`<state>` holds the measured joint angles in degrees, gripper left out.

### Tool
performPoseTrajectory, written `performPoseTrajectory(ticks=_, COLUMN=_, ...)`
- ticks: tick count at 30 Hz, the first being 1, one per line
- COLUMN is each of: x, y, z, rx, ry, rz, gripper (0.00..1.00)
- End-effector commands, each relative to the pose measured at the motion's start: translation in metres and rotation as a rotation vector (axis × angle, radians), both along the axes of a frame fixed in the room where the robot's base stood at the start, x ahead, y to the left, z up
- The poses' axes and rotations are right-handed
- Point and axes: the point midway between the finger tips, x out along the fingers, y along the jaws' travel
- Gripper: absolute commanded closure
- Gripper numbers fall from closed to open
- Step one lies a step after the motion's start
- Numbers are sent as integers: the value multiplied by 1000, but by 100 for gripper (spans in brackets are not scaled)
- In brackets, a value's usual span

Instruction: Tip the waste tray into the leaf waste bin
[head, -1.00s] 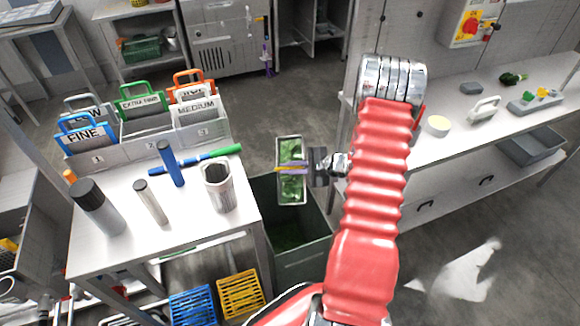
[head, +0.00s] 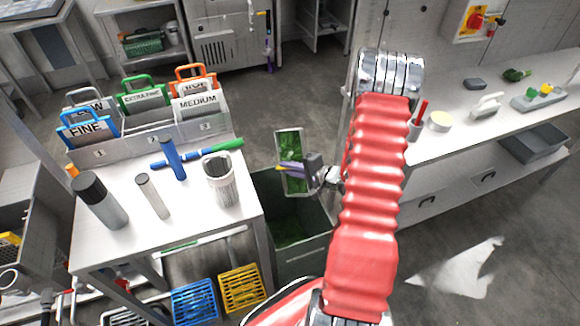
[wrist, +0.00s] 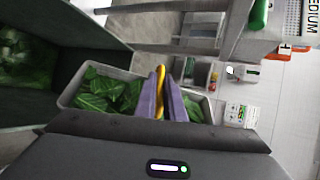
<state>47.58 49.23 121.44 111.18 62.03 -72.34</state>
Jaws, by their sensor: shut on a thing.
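The waste tray (head: 281,148) is a small grey rectangular tray with green leaves (head: 290,150) in it. My gripper (head: 287,169) is shut on the tray, near its middle, on a yellow part (wrist: 160,78) between the purple fingers. The tray is tilted and held above the leaf waste bin. In the wrist view the tray (wrist: 68,97) still has leaves on both sides of the fingers. The leaf waste bin (head: 305,262) is a dark, open box on the floor between the two benches. Leaves show low inside it, also in the wrist view at left (wrist: 25,62).
Another bench (head: 460,130) stands at right. Yellow (head: 240,288) and blue (head: 195,302) baskets sit below the left bench.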

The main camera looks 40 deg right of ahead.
Motion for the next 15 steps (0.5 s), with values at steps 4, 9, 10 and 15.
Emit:
performPoseTrajectory(ticks=4, x=-1, y=1, z=-3, rx=-62, ry=-37, rz=0, gripper=100)
performPoseTrajectory(ticks=9, x=-2, y=2, z=-7, rx=-137, ry=-80, rz=0, gripper=100)
performPoseTrajectory(ticks=10, x=-1, y=2, z=-7, rx=-150, ry=-89, rz=-1, gripper=100)
performPoseTrajectory(ticks=15, x=-2, y=3, z=-11, rx=-228, ry=-133, rz=0, gripper=100)
